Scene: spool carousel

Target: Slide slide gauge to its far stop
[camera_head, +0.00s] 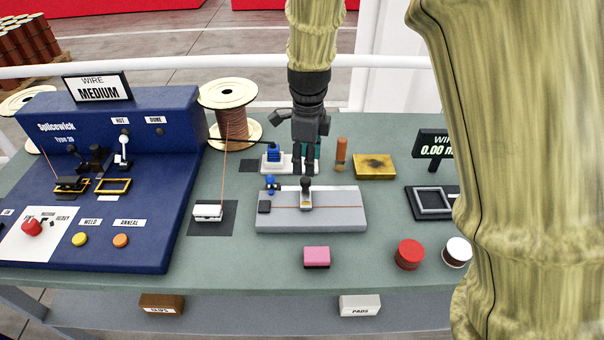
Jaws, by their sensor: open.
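What looks like the slide gauge is a light grey block (340,217) at the middle of the table. It has a thin reddish line along its top and a small carriage with a dark knob (306,186) near its middle. A small black block and a blue part sit at its left end. My gripper (304,171) points down just above and behind the knob, with its fingers apart and nothing seen between them. I cannot tell whether a finger touches the knob.
A blue splicing machine (120,220) fills the left, with a copper wire spool (230,110) behind it. A yellow pad (374,166), pink block (316,257), red tub (408,253) and white-topped tub (457,251) stand around. My arm covers the right side.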

